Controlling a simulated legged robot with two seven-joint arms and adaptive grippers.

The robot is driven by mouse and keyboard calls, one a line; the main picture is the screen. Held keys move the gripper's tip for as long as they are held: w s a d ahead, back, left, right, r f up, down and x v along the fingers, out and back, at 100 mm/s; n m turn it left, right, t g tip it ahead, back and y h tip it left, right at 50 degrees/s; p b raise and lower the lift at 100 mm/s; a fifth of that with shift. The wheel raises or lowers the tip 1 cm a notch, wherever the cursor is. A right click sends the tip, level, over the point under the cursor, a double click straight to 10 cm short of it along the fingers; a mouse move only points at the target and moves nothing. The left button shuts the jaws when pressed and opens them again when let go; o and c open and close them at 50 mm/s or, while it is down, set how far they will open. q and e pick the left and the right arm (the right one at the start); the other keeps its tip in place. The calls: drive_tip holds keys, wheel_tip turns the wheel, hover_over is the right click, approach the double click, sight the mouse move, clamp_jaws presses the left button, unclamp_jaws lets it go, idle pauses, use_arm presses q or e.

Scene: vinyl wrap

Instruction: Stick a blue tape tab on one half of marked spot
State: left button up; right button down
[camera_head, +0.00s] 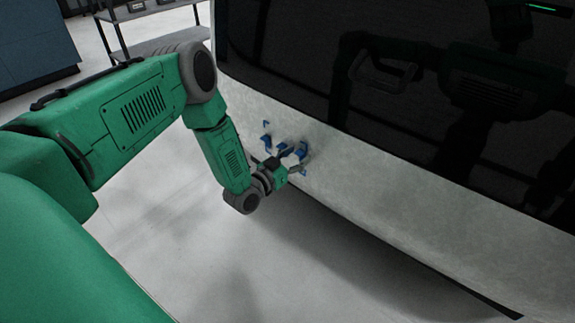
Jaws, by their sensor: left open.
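My left arm comes in from the left, and its gripper (288,159) is at the white lower panel (390,175) of a large body. The gripper is open, with its fingers close to the panel; I cannot tell whether they touch it. Small blue pieces (267,143) show on the panel around the fingers, and one small blue mark (266,124) lies a little above them. More blue (301,150) shows right at the fingertips. I cannot tell which blue is a tape tab, the spot's marking or part of the gripper. My right gripper is out of view.
A dark glossy surface (400,90) above the white panel reflects my body and arms. A shelf rack (150,25) and a dark blue cabinet (35,45) stand at the back left. The light grey floor (270,285) below the panel is clear.

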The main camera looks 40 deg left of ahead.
sight(302, 152)
use_arm(q)
drive_tip(key=shift+w, duration=0.25)
clamp_jaws()
drive_tip(key=c, duration=0.8)
unclamp_jaws()
clamp_jaws()
drive_tip(key=shift+s+p, duration=0.4)
drive_tip(key=shift+s, duration=0.35)
drive_tip(key=shift+s+a+p, duration=0.2)
drive_tip(key=shift+s+p, duration=0.35)
drive_tip(key=shift+s, duration=0.5)
drive_tip(key=shift+s+a+p, duration=0.15)
drive_tip(key=shift+s+p, duration=0.35)
drive_tip(key=shift+s, duration=0.65)
drive_tip(key=shift+s+a+p, duration=0.15)
drive_tip(key=shift+s+p, duration=0.35)
drive_tip(key=shift+s, duration=0.65)
